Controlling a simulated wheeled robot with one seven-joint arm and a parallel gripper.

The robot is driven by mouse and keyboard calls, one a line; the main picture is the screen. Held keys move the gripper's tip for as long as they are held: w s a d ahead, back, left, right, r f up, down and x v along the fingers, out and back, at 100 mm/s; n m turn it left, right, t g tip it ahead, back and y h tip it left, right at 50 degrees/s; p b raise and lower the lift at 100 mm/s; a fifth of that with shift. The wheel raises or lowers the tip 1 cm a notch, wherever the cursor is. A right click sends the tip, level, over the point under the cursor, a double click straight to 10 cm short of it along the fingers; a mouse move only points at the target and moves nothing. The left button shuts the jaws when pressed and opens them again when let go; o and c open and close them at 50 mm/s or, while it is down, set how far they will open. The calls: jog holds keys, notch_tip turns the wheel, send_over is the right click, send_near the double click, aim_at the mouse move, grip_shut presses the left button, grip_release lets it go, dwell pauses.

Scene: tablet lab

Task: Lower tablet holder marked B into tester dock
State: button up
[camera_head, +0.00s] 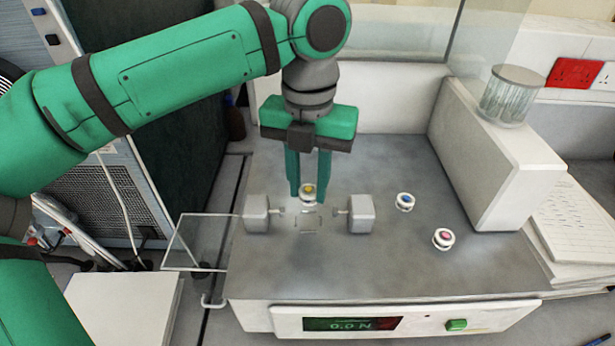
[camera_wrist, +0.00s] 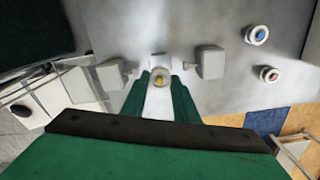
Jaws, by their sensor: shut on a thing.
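My gripper (camera_head: 308,190) is shut on a small white round holder with a yellow top (camera_head: 308,196). It holds this holder upright, just behind and above the tester dock (camera_head: 307,224), a faint square between two grey jaw blocks. In the wrist view the yellow top (camera_wrist: 160,78) shows between the green fingers (camera_wrist: 162,90). A blue-topped holder (camera_head: 405,202) and a pink-topped holder (camera_head: 443,239) stand on the tester deck to the right. No letter is readable on any holder, so I cannot tell which is B.
The left jaw block (camera_head: 257,214) and right jaw block (camera_head: 361,214) flank the dock closely. A clear panel (camera_head: 195,243) stands open at left. A tall grey housing (camera_head: 497,150) bounds the deck at right, with a glass jar (camera_head: 511,97) on top. The display (camera_head: 352,324) reads 0.0 N.

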jog(key=shift+f, duration=2.7)
jog(key=shift+f, duration=0.55)
dwell(0.8)
jog(key=o, duration=1.1)
notch_tip(320, 180, up, 11)
jog(key=shift+f, duration=0.1)
